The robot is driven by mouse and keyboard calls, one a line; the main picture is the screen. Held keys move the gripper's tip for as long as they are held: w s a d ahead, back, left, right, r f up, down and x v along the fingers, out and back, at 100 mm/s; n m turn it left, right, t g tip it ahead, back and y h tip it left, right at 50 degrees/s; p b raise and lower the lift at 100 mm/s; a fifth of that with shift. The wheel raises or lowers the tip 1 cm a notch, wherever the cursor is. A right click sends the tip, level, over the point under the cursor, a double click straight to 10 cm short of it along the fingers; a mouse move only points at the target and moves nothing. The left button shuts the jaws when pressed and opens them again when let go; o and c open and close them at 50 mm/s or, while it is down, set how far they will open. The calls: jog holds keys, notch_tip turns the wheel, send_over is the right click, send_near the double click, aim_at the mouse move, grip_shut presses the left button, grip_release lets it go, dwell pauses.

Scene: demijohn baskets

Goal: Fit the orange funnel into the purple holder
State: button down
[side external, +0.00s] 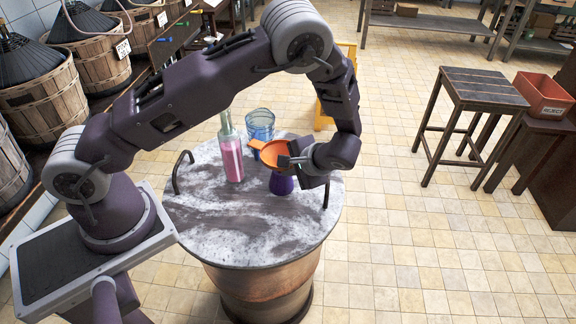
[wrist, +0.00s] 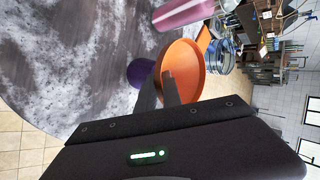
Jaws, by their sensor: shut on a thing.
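The orange funnel (side external: 270,154) is held in my gripper (side external: 291,161), which is shut on its rim. It also shows in the wrist view (wrist: 186,66), with its wide mouth open toward the camera and a dark finger across its edge. The purple holder (side external: 281,183) stands on the round table, just below the funnel in the side view. In the wrist view the holder (wrist: 139,73) is partly hidden behind the funnel and a finger. The funnel's lower end is hidden, so I cannot tell whether it touches or sits in the holder.
A bottle with pink contents (side external: 231,152) stands left of the funnel on the round marbled table (side external: 220,225). A blue glass container (side external: 260,124) stands behind. Dark handles (side external: 178,170) rise at the table's sides. The table's front is clear.

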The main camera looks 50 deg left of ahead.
jog(key=c, duration=1.4)
grip_release()
jog(key=shift+c, duration=0.2)
jog(key=v, duration=0.7)
jog(key=shift+r, duration=0.1)
